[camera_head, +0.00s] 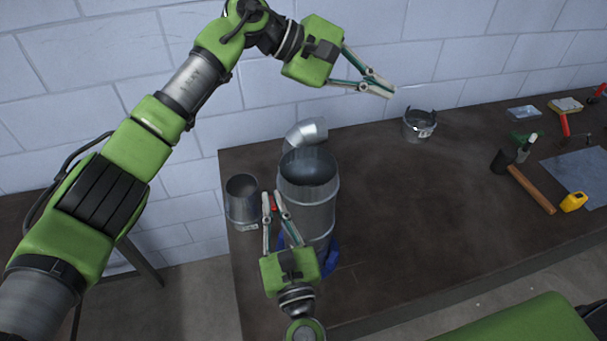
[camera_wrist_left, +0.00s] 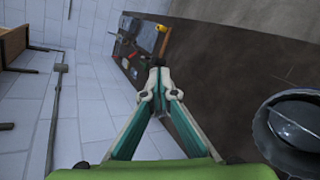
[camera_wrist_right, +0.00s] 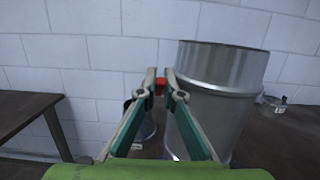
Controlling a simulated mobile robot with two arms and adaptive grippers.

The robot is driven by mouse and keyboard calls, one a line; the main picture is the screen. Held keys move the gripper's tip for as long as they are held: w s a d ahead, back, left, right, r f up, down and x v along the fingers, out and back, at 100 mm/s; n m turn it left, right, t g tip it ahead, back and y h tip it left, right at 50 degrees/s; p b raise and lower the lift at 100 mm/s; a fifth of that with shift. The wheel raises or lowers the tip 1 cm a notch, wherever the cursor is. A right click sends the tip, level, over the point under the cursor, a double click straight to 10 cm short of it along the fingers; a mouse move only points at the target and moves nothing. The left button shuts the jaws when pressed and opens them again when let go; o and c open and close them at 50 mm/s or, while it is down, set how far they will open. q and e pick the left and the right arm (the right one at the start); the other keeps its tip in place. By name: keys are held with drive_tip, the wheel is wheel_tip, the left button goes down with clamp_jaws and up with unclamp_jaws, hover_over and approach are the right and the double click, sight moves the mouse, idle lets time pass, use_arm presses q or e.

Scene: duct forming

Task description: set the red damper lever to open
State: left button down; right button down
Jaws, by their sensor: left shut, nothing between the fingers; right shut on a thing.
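The grey metal duct (camera_head: 307,205) stands upright on the table, its open top facing up and an elbow behind it. It also shows in the right wrist view (camera_wrist_right: 216,100). The red damper lever (camera_wrist_right: 160,81) is a small red bit at the duct's left side, mostly hidden by my fingers. My right gripper (camera_head: 272,196) is shut on the lever, its tips beside the duct wall. My left gripper (camera_head: 391,89) is shut and empty, high above the table, right of the duct. Whether the lever stands at open cannot be told.
A small metal can (camera_head: 242,208) stands left of the duct and a small pot (camera_head: 419,127) behind right. A hammer (camera_head: 530,188), a yellow tape measure (camera_head: 573,201) and other tools lie at the right. The table's middle is clear.

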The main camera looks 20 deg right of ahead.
sight(303, 176)
use_arm(q)
drive_tip(key=a+f+m+t+y, duration=0.1)
drive_tip(key=a+f+y, duration=0.1)
drive_tip(key=f+y, duration=0.1)
drive_tip(key=a+f+m+t+y, duration=0.1)
drive_tip(key=a+f+y, duration=0.2)
drive_tip(key=f, duration=0.1)
drive_tip(key=a+f+m+t+y, duration=0.1)
drive_tip(key=a+f+y, duration=0.2)
drive_tip(key=f, duration=0.1)
drive_tip(key=shift+s+a+f, duration=0.1)
drive_tip(key=shift+s+f, duration=0.05)
drive_tip(key=shift+s, duration=0.1)
drive_tip(key=a+y, duration=0.1)
drive_tip(key=w+a+f+t+y, duration=0.1)
drive_tip(key=a, duration=0.1)
drive_tip(key=w+a+f+y, duration=0.1)
drive_tip(key=a, duration=0.1)
drive_tip(key=shift+m+t, duration=0.3)
drive_tip(key=f, duration=0.3)
drive_tip(key=w+f, duration=0.1)
drive_tip(key=f, duration=0.5)
drive_tip(key=shift+w+f, duration=0.1)
drive_tip(key=shift+w, duration=0.2)
